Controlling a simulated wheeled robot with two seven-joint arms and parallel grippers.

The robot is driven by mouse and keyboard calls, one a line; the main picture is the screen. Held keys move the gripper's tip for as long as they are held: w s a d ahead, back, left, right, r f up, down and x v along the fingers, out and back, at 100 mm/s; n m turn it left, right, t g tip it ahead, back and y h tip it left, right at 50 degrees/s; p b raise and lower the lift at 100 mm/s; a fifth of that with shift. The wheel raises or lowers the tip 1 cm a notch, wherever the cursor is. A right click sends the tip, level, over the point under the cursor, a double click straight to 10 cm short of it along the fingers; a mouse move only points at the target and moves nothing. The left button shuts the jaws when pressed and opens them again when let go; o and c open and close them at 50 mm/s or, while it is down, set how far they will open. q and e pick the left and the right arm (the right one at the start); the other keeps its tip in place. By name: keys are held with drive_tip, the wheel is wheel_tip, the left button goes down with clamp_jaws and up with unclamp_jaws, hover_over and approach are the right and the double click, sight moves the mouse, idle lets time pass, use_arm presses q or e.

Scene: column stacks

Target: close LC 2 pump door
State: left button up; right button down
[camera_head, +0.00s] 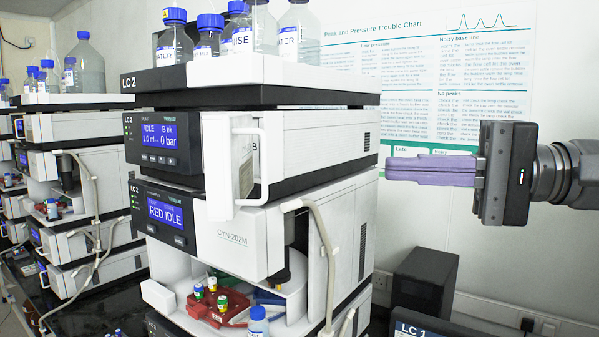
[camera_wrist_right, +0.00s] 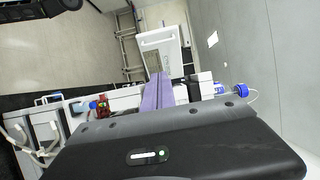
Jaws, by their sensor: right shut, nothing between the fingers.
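The LC 2 pump (camera_head: 155,140), with a display reading IDLE and 0 bar, sits under the bottle tray in the LC 2 stack. Its white pump door (camera_head: 219,165) stands open, swung out from the front, with a white loop handle (camera_head: 264,168). My right gripper (camera_head: 388,168) has its purple fingers shut and empty, pointing left, to the right of the door and apart from it. The fingers also show in the right wrist view (camera_wrist_right: 158,92); a white panel beyond them (camera_wrist_right: 162,48) appears to be the door. My left gripper is out of view.
Bottles with blue caps (camera_head: 210,35) stand on the top tray (camera_head: 245,72). Below the pump is a module marked RED IDLE (camera_head: 215,232), with a pale tube (camera_head: 325,240) on its right. Another stack (camera_head: 85,185) stands left. A wall chart (camera_head: 450,75) hangs behind.

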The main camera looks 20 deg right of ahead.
drive_tip(key=s+a+b+x, duration=0.1)
drive_tip(key=s+b+x, duration=0.1)
drive_tip(key=x, duration=1)
drive_tip(key=shift+a+b, duration=0.3)
drive_tip(key=shift+s+a, duration=0.1)
drive_tip(key=shift+a, duration=0.05)
